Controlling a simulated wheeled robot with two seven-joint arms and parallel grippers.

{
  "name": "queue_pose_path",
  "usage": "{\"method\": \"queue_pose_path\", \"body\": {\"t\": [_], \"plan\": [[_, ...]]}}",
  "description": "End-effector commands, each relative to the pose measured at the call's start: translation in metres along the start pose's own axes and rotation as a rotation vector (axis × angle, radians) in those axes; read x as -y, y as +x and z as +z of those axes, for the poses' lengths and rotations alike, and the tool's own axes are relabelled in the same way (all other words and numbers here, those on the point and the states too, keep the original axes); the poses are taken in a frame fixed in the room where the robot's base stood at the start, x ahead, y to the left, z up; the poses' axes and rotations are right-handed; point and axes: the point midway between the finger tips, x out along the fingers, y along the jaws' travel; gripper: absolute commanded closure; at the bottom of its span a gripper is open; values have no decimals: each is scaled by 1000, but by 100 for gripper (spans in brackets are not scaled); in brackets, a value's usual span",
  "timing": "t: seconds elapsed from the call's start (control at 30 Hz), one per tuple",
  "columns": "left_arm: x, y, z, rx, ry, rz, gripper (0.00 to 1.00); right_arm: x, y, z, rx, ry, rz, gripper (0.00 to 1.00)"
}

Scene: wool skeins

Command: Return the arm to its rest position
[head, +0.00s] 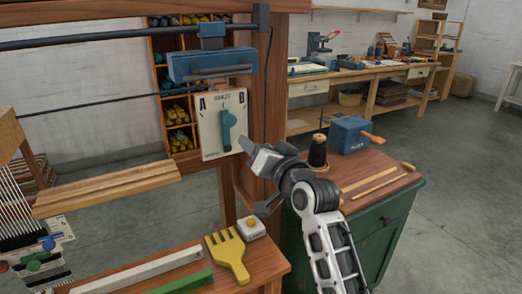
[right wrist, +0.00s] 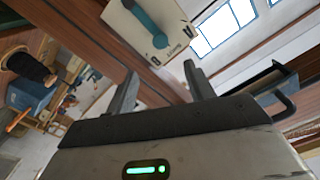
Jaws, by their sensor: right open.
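My right gripper (head: 254,177) is open and empty, in front of the wooden post and just below and right of the white A/B panel (head: 208,140). Its two fingers also show apart in the right wrist view (right wrist: 161,88). My right arm reaches up to it from the bottom of the head view. The teal lever (head: 227,130) on the panel stands about upright between the letters A and B, apart from the fingers. The right wrist view also shows the lever (right wrist: 147,28), beyond the fingers. My left gripper is in neither view.
A green cabinet (head: 391,221) with a black thread cone (head: 318,153) and a blue device (head: 350,134) stands right of the gripper. A yellow comb (head: 228,254) and a small white button box (head: 251,228) lie on the wooden bench below. Open floor lies at far right.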

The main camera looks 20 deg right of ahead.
Motion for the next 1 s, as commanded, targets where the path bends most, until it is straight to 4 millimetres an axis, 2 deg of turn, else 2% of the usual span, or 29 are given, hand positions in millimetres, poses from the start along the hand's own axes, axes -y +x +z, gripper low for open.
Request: {"method": "queue_pose_path", "body": {"t": [0.13,0.43,0.53,0.57,0.67,0.77,0.8,0.9,1.0], "plan": [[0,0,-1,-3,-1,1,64,0,-8,0,-1,0,0,47],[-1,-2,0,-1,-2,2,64,0,-8,0,1,0,1,47],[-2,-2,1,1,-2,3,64,-7,-13,14,20,-16,14,47],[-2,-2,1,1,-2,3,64,-11,-16,23,34,-26,23,47],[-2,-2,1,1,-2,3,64,-32,-36,67,100,-86,63,47],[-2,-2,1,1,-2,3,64,-56,-72,126,200,-173,106,47],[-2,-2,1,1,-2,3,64,-64,-90,150,245,-210,118,47],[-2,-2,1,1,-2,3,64,-80,-139,206,356,-300,135,47],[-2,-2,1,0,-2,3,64,-88,-190,251,461,-377,134,47]]}}
